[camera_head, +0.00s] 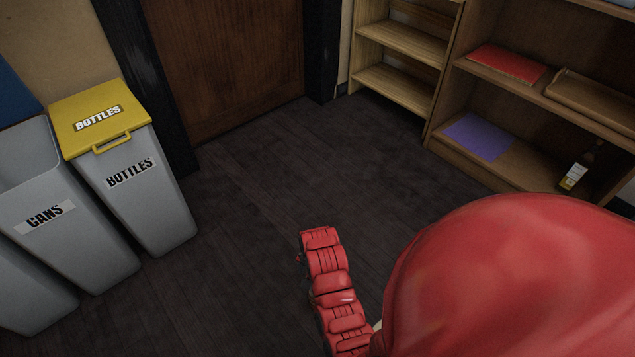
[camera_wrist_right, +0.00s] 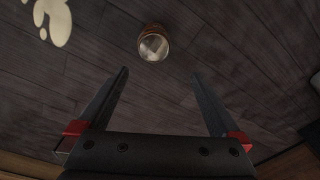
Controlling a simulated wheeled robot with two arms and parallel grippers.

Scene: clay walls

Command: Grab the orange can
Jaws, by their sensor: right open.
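In the right wrist view a can (camera_wrist_right: 153,43) is on the dark floor, with its silvery end facing the camera and a brownish-orange side showing in the dim light. My right gripper (camera_wrist_right: 160,73) is open and empty. The can is beyond the fingertips, roughly centred between them and a little left, apart from both fingers. The can does not show in the head view, where red parts of my own body cover the lower right. My left gripper is not in view.
A grey bin marked CANS (camera_head: 75,235) and a yellow-lidded bin marked BOTTLES (camera_head: 150,200) stand at the left. A wooden shelf (camera_head: 480,168) with a bottle (camera_head: 574,174) is at the right. The floor (camera_head: 270,180) between is clear. A pale marking (camera_wrist_right: 54,20) shows in the wrist view.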

